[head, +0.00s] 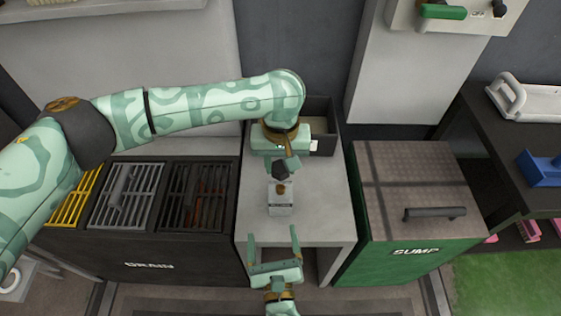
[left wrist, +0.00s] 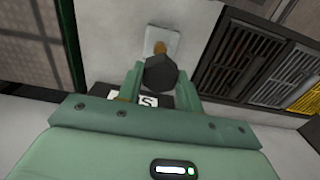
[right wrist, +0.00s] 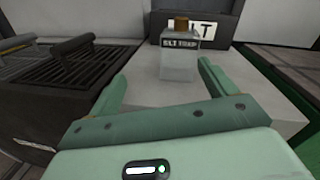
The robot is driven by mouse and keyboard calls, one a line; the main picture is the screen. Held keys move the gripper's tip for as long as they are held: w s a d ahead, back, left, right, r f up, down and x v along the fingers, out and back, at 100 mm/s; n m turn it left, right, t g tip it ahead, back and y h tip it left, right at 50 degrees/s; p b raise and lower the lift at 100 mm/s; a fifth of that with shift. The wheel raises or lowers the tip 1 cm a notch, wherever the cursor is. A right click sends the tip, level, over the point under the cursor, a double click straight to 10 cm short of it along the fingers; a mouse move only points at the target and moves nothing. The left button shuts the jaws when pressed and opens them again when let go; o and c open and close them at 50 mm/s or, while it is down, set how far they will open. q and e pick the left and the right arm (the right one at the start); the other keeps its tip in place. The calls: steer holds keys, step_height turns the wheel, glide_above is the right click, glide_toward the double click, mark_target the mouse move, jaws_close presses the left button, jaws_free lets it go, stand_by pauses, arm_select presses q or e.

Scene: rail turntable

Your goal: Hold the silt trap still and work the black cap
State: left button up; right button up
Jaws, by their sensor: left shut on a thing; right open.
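The silt trap (head: 281,207) is a small pale grey box standing upright on the grey table. In the right wrist view the trap (right wrist: 180,62) shows its label and a bare brown neck (right wrist: 181,24) on top. My left gripper (head: 281,166) is shut on the black cap (head: 281,172). The left wrist view shows the cap (left wrist: 160,73) between the fingers, apart from the neck (left wrist: 160,47). My right gripper (head: 275,256) is open and empty in front of the trap, its fingers pointing towards it without touching.
A dark open bin (head: 322,104) with a white label stands at the back of the table (head: 254,226). A drain cabinet (head: 148,266) with grates is on the left. A green sump box (head: 414,257) with a handled lid is on the right. The tabletop around the trap is clear.

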mark_target(281, 167)
steer(key=m, duration=0.1)
steer(key=d+m+h, duration=0.1)
steer(key=m, duration=0.2)
steer(key=shift+w+d+h, duration=0.25)
steer(key=shift+d+h, duration=0.1)
steer(key=shift+h, duration=0.05)
steer(key=shift+w+d, duration=0.1)
steer(key=shift+w, duration=0.2)
steer(key=w, duration=1.1)
steer(key=shift+w, duration=0.1)
steer(key=c, duration=1.5)
steer(key=shift+o, duration=0.2)
arm_select(q)
steer(key=shift+f, duration=1.9)
